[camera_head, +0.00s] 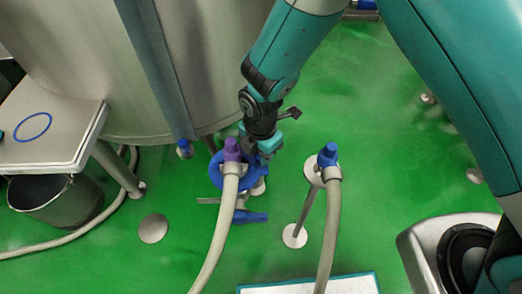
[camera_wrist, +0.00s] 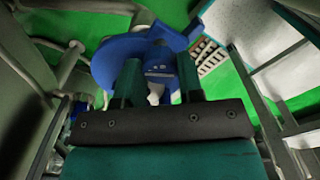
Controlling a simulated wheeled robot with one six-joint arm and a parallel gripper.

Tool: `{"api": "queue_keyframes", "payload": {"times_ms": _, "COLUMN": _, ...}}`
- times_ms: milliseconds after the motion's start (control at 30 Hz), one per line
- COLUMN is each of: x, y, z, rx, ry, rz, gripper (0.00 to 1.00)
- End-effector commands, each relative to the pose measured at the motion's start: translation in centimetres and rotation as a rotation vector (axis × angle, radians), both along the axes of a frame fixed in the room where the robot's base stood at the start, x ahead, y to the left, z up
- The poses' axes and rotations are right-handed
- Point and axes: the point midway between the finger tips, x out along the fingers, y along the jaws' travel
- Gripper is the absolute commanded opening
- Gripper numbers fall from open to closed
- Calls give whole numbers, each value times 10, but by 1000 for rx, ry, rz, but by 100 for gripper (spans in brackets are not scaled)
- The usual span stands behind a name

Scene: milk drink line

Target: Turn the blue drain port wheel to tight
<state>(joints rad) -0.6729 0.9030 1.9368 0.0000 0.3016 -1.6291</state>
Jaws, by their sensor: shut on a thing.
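The blue drain port wheel (camera_head: 216,172) is below the large steel tank, partly hidden by a hose end with a purple fitting and by my gripper. My gripper (camera_head: 262,150) reaches down to the wheel's right side. In the wrist view the blue wheel (camera_wrist: 120,57) fills the upper middle, and my gripper (camera_wrist: 160,82) has its two dark green fingers at the wheel's near part. The fingers are shut on the wheel, with a blue part between and behind them. I cannot read any tight mark on the wheel.
A hose with a purple fitting (camera_head: 232,150) stands close in front of the wheel. Another hose with a blue fitting (camera_head: 328,155) stands to the right on a post. The steel tank (camera_head: 90,60) is behind. A side table (camera_head: 70,150) and a bucket (camera_head: 60,200) are left.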

Motion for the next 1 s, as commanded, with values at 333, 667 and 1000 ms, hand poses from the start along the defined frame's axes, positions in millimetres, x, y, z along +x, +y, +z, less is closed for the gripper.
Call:
{"api": "queue_keyframes", "payload": {"times_ms": 333, "x": 0, "y": 0, "z": 2, "rx": -1, "ry": 1, "rz": -188, "gripper": 11}}
{"api": "queue_keyframes", "payload": {"times_ms": 667, "x": 1, "y": 0, "z": 2, "rx": 0, "ry": 0, "rz": -497, "gripper": 11}}
{"api": "queue_keyframes", "payload": {"times_ms": 1000, "x": 0, "y": 0, "z": 2, "rx": -1, "ry": 0, "rz": -819, "gripper": 11}}
